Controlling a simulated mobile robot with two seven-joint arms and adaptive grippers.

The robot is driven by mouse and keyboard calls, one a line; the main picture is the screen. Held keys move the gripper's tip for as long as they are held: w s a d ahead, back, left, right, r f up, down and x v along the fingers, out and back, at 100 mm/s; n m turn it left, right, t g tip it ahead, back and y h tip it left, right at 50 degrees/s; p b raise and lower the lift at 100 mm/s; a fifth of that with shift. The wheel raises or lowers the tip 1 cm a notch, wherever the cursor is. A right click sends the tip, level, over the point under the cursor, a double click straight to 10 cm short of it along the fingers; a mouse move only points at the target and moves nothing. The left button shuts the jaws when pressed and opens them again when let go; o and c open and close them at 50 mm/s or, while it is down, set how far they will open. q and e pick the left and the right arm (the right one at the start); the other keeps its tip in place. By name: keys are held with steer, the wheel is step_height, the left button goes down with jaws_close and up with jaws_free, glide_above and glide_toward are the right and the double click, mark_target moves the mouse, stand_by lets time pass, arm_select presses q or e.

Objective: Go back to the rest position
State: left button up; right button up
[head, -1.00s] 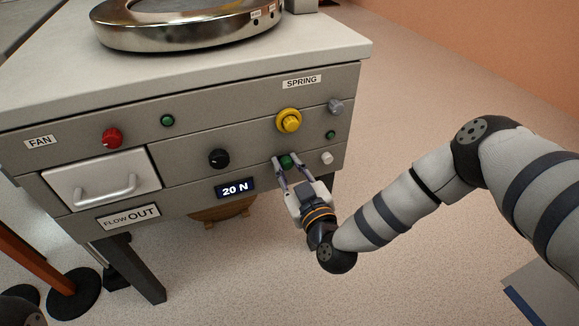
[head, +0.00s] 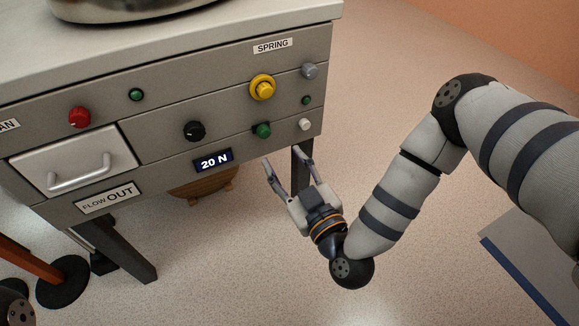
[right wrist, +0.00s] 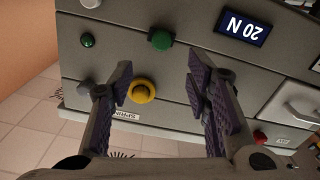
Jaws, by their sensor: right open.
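My right gripper (head: 287,170) is open and empty in the head view. It hangs in front of the cabinet (head: 165,165), below the green knob (head: 261,130) and apart from it. In the right wrist view my right gripper's two padded fingers (right wrist: 160,85) stand wide apart with nothing between them. Beyond them are the yellow knob (right wrist: 142,90) and the green knob (right wrist: 160,39). My left gripper is not in view.
The cabinet has a red knob (head: 79,117), a black knob (head: 194,131), a display reading 20 N (head: 213,160) and a drawer (head: 72,165) marked FLOW OUT. A wooden bowl-like object (head: 203,186) is beneath. Open floor lies right of the cabinet.

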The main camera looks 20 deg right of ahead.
steer(key=shift+s, duration=1.05)
